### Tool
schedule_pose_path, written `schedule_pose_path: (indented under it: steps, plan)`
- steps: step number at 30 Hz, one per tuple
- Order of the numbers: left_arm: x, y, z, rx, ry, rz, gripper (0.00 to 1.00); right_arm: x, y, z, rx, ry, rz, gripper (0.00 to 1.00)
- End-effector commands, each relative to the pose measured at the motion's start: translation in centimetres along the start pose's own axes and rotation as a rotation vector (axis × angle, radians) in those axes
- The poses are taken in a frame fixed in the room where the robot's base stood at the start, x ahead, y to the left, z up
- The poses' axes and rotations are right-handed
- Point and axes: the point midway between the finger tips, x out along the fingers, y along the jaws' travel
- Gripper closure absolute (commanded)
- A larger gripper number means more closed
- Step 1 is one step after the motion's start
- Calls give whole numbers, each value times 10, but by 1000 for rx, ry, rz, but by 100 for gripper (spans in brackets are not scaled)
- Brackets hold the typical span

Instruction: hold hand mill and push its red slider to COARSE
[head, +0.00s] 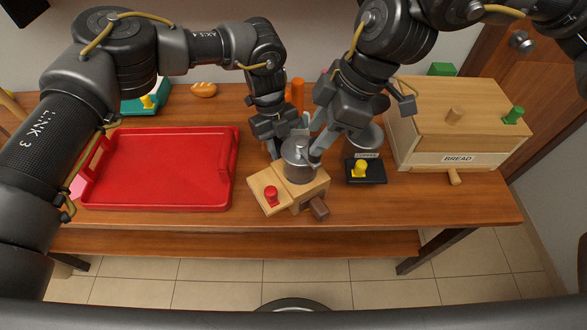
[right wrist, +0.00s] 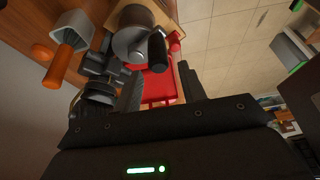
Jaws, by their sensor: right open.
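The hand mill stands on the table, with a wooden base (head: 300,187), a grey metal cylinder (head: 298,160) on top and a brown knob at its front right. Its red slider knob (head: 271,195) stands up from the base's front left. My left gripper (head: 277,146) points down at the cylinder's back left; whether its fingers close on anything is hidden. My right gripper (head: 312,146) is open beside the cylinder's right; contact is unclear. In the right wrist view the cylinder (right wrist: 133,42) shows beyond my right fingers (right wrist: 160,85), with a black part on it. The slider's label is unreadable.
A red tray (head: 112,202) lies left of the mill. Orange items (head: 298,95) stand behind my grippers. The table's front edge is close to the mill.

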Motion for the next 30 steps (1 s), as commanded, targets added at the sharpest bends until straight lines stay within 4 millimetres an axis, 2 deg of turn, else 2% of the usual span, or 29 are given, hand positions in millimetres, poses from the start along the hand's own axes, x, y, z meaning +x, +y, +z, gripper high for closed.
schedule_pose_path:
  steps: [6,18,27,30]
  plan:
    - [0,0,0,0,1,-1,100,17,0,7,-1,0,-2,59]
    - [0,0,0,1,1,-1,100,21,0,9,-1,0,0,59]
    - [0,0,0,1,1,-1,100,21,0,8,-1,0,0,97]
    - [0,0,0,1,1,-1,100,20,2,10,1,1,0,99]
